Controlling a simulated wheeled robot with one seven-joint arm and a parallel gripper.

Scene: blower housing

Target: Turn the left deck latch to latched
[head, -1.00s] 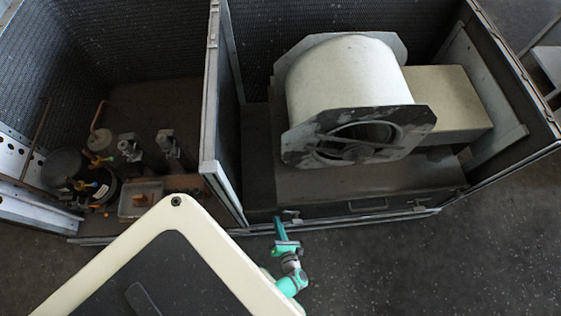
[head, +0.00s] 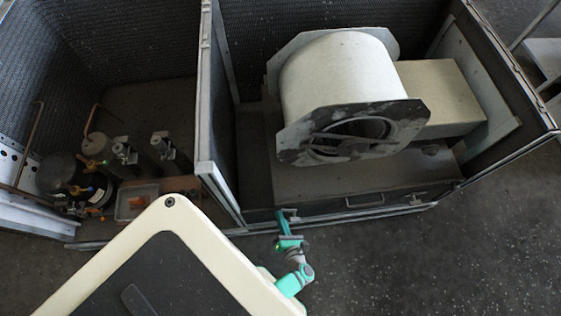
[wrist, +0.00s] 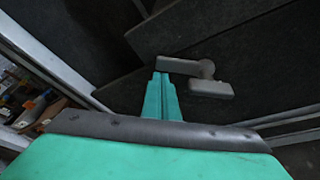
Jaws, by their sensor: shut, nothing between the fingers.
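The left deck latch (head: 292,213) is a small grey fitting on the front of the deck under the blower, near the divider. In the wrist view the latch (wrist: 207,70) shows a flat arm reaching left from a round pivot, with a block below it. My teal gripper (head: 280,214) is just left of the latch in the head view. In the wrist view my gripper (wrist: 160,74) has its fingers together and empty, with the tips at the left end of the latch arm. I cannot tell whether they touch it.
The white blower drum (head: 340,80) sits on the deck above. A deck handle (head: 365,198) is further right. The upright divider (head: 212,120) stands left of the latch, with pipes and a compressor (head: 60,173) beyond it. The floor in front is clear.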

